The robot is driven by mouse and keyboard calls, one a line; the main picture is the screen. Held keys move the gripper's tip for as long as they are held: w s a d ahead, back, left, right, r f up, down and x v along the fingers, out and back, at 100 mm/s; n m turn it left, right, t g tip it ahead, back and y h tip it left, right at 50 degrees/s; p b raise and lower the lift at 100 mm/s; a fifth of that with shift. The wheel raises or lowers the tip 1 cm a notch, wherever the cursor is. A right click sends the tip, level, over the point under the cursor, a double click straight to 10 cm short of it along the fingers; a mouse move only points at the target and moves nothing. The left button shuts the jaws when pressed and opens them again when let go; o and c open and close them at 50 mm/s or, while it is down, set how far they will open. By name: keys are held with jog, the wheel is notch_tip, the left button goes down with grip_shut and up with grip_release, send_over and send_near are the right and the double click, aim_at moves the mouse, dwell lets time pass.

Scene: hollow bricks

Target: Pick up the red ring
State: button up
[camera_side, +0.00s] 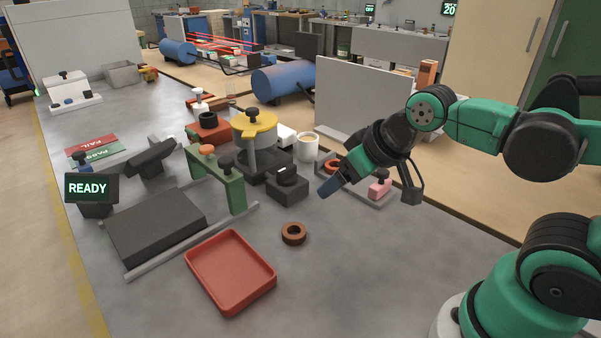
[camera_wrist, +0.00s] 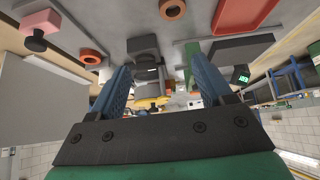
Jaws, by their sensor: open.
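A brownish-red ring (camera_side: 294,241) lies flat on the grey bench, right of the red tray (camera_side: 203,285). This ring (camera_wrist: 172,16) is also at the top of the wrist view. A second, orange-red ring (camera_side: 327,168) lies beside the pink block (camera_side: 380,188), partly hidden by my gripper in the side view. It shows whole at the upper left of the wrist view (camera_wrist: 91,51). My gripper (camera_side: 325,189) is open and empty, above the bench between the two rings. Its blue fingers (camera_wrist: 160,70) stand apart in the wrist view.
The bench right of the brownish-red ring is clear.

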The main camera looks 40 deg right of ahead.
notch_tip(320, 180, up, 5)
jog(key=w+d+m+y, duration=0.3)
jog(key=w+d+m, duration=0.4)
jog(key=m, duration=0.8)
jog(key=w+d+m+t+y, duration=0.3)
jog(key=d+m+t+y, duration=0.1)
jog(key=d+m, duration=1.1)
send_near(329, 164)
jog(key=shift+a+f+t, duration=0.1)
jog(key=shift+a+t, duration=0.2)
jog(key=shift+a, duration=0.05)
jog(key=shift+w+a+f, duration=0.1)
jog(key=shift+f, duration=0.45)
jog(key=shift+x, duration=2.65)
jog(key=c, duration=1)
